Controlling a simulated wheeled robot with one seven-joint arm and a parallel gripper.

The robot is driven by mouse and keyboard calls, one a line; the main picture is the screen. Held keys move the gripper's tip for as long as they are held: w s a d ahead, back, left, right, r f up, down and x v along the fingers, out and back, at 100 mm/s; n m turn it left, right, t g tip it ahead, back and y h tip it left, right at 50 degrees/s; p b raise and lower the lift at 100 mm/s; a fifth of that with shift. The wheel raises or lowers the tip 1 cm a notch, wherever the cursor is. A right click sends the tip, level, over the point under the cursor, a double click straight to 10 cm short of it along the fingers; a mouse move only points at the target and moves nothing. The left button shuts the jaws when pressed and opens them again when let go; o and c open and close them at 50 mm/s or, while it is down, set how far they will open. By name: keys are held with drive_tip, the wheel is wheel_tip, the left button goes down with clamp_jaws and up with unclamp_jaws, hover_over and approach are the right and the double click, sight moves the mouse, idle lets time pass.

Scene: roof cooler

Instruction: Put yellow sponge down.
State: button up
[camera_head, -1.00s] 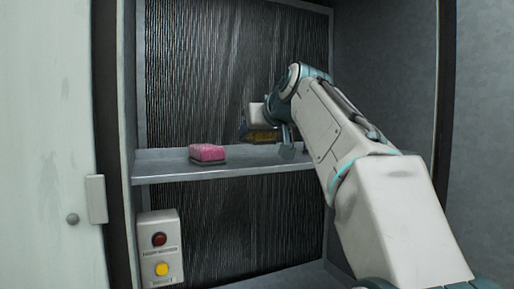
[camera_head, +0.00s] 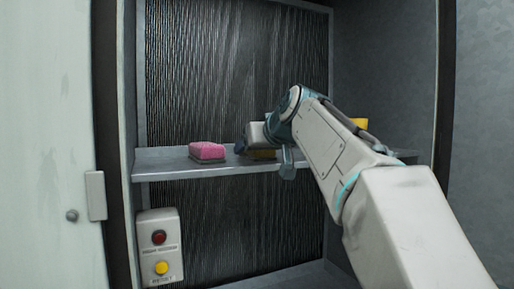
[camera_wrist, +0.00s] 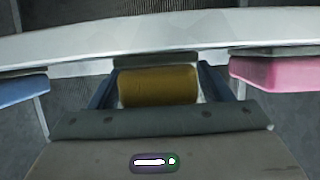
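The yellow sponge (camera_head: 263,154) is partly hidden by my gripper (camera_head: 262,148) at the level of the grey shelf (camera_head: 165,169). In the wrist view the sponge (camera_wrist: 158,86) sits between the two fingers (camera_wrist: 158,84), which appear closed against its sides. It looks level and at the shelf surface; I cannot tell whether its whole underside rests there.
A pink sponge (camera_head: 207,151) lies on the shelf to the left. A blue block (camera_wrist: 22,88) shows at the left of the wrist view. A yellow object (camera_head: 360,123) shows partly behind my arm. A button box (camera_head: 160,248) is below the shelf. Bare shelf lies left of the pink sponge.

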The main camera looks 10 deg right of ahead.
drive_tip(key=shift+r, duration=0.25)
drive_tip(key=shift+s+d, duration=0.1)
drive_tip(key=shift+s, duration=0.25)
drive_tip(key=b+v, duration=0.2)
drive_tip(key=v, duration=0.9)
drive_tip(key=shift+s, duration=0.1)
